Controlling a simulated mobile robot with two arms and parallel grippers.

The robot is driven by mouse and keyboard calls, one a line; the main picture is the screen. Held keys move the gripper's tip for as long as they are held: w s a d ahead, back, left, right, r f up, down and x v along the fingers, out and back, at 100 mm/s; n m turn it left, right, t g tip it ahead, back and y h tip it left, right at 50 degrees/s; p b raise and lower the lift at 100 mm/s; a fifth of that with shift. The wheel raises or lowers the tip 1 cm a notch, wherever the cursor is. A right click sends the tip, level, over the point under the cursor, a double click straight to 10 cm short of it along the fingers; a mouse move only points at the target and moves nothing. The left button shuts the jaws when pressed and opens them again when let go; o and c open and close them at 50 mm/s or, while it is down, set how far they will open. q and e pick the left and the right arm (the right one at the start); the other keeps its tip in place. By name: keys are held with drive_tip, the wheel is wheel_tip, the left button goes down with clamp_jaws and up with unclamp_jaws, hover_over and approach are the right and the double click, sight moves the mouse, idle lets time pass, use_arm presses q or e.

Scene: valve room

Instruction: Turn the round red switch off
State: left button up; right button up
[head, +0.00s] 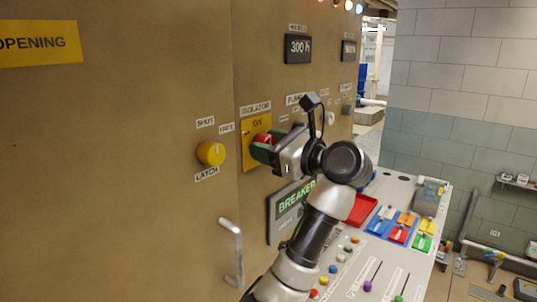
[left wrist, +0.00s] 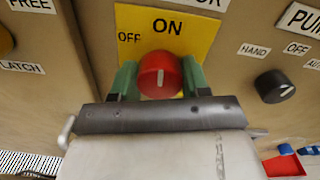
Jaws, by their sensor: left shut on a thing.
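The round red switch (head: 263,139) sits on a yellow plate (head: 252,126) on the tan cabinet, under an isolator label. In the left wrist view the red knob (left wrist: 160,75) has a pale mark pointing straight up to ON. OFF is printed to the upper left on the yellow plate (left wrist: 190,28). My left gripper (head: 266,146) is at the knob, with one green finger on each side of it, shut on it. The same gripper shows in the left wrist view (left wrist: 160,80). The right gripper is not in view.
A yellow latch knob (head: 211,153) is left of the switch. A black knob (left wrist: 274,86) marked HAND and OFF is to its right. A breaker panel (head: 288,208) and a metal handle (head: 232,252) are below. A control desk with a red tray (head: 361,210) stands at right.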

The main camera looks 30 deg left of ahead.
use_arm(q)
drive_tip(key=n+b, duration=0.2)
drive_tip(key=b, duration=0.2)
drive_tip(key=n+b, duration=0.5)
drive_tip(key=b, duration=0.2)
drive_tip(key=shift+f+n+b, duration=0.25)
drive_tip(key=shift+n+b, duration=0.1)
drive_tip(key=shift+n, duration=0.05)
drive_tip(key=n+b, duration=0.2)
drive_tip(key=n, duration=0.2)
drive_tip(key=shift+r+b, duration=0.1)
drive_tip(key=shift+b, duration=0.3)
drive_tip(key=shift+n+b, duration=0.75)
drive_tip(key=shift+n, duration=1.65)
drive_tip(key=o, duration=0.9)
drive_tip(key=shift+s+r+t, duration=0.1)
drive_tip(key=shift+t, duration=0.2)
drive_tip(key=shift+o, duration=0.2)
drive_tip(key=d+b, duration=0.2)
drive_tip(key=d, duration=0.9)
drive_tip(key=shift+s, duration=0.4)
drive_tip(key=shift+r, duration=0.1)
